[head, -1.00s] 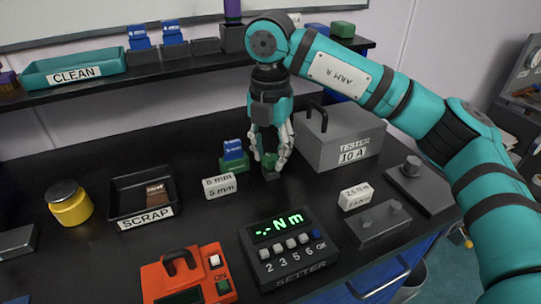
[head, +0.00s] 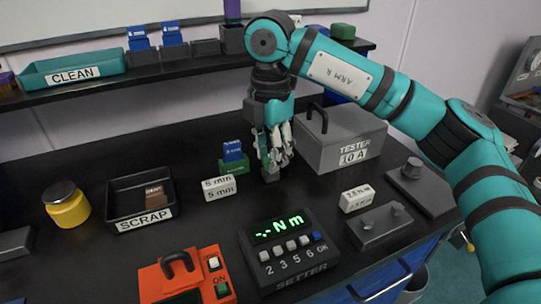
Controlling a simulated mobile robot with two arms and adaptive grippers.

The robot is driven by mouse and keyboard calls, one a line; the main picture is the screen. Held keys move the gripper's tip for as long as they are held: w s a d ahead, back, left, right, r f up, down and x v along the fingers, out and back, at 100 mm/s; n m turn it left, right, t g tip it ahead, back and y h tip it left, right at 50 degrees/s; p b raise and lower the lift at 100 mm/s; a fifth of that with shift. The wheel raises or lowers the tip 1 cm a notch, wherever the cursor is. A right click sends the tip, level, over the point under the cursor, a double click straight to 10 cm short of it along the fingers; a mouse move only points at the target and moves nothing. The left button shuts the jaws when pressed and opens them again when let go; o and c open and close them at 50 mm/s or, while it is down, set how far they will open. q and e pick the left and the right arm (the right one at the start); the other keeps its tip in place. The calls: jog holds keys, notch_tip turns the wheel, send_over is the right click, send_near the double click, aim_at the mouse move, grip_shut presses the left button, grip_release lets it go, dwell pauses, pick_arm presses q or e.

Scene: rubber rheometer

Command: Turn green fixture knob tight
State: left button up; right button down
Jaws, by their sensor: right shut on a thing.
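My right gripper (head: 272,158) points straight down at the middle of the bench, with its fingers shut around the green fixture knob, which they now hide. A small dark grey block (head: 270,175) shows below the fingertips. Just left of the gripper stands a green base (head: 234,167) with a blue piece (head: 232,151) on it. My left gripper is not in view.
The grey tester box (head: 340,145) stands close right of the gripper. The white 5 mm block (head: 219,189) and setter (head: 285,245) are in front. A scrap tray (head: 118,210) and yellow jar (head: 67,205) are at left. Bare bench lies left of the green base.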

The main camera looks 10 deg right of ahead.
jog(key=m, duration=0.2)
jog(key=shift+m+b, duration=0.3)
jog(key=shift+m, duration=0.8)
jog(key=c, duration=1.1)
grip_release()
